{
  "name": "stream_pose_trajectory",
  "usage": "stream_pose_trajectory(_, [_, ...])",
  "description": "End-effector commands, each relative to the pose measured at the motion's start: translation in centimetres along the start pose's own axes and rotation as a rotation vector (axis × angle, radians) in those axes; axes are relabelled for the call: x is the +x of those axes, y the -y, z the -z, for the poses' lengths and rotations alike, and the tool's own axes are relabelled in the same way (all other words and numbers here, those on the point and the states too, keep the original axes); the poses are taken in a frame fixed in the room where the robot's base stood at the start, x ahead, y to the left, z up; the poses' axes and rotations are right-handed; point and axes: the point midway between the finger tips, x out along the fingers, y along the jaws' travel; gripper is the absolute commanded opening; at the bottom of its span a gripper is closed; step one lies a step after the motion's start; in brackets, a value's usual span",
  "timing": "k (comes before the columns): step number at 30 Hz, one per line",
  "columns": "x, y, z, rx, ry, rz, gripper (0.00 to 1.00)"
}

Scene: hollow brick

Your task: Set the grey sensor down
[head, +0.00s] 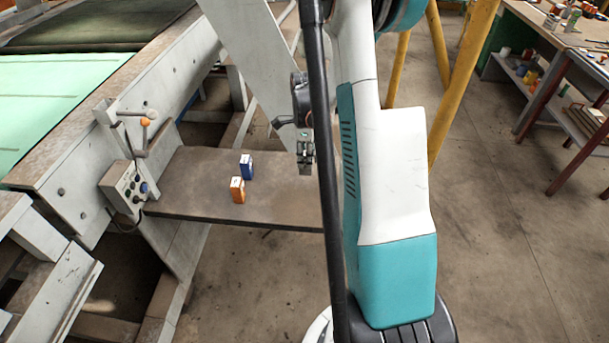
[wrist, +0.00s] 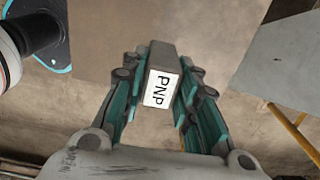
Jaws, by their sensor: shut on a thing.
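The grey sensor (wrist: 162,58) is a small grey block with a white label reading "PNP". In the wrist view it sits between the teal fingers of my gripper (wrist: 158,88), which are shut on its two sides. In the head view my gripper (head: 305,160) points down over the right part of the brown table plate (head: 190,185). The sensor is hard to make out there. I cannot tell how far it is above the plate. My own arm hides the plate's right end.
A blue block (head: 246,166) and an orange block (head: 237,190) stand on the plate, left of my gripper. A control box (head: 124,187) with buttons is at the plate's left end. Bare plate lies between the blocks and my gripper. Yellow posts (head: 459,80) stand behind my arm.

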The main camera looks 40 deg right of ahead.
Motion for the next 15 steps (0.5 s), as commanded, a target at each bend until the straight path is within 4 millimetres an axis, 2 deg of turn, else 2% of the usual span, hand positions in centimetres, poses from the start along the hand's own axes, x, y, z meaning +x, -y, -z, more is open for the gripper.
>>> stream_pose_trajectory(1, [1.1,0.0,0.0,0.000,0.000,0.000,0.02])
stream_pose_trajectory(3, [1.8,0.0,0.0,-0.001,0.000,0.000,0.02])
stream_pose_trajectory(11, [3.5,0.0,0.0,-0.001,0.000,0.000,0.02])
stream_pose_trajectory(15, [5.7,0.0,0.0,-0.001,0.000,0.000,0.02])
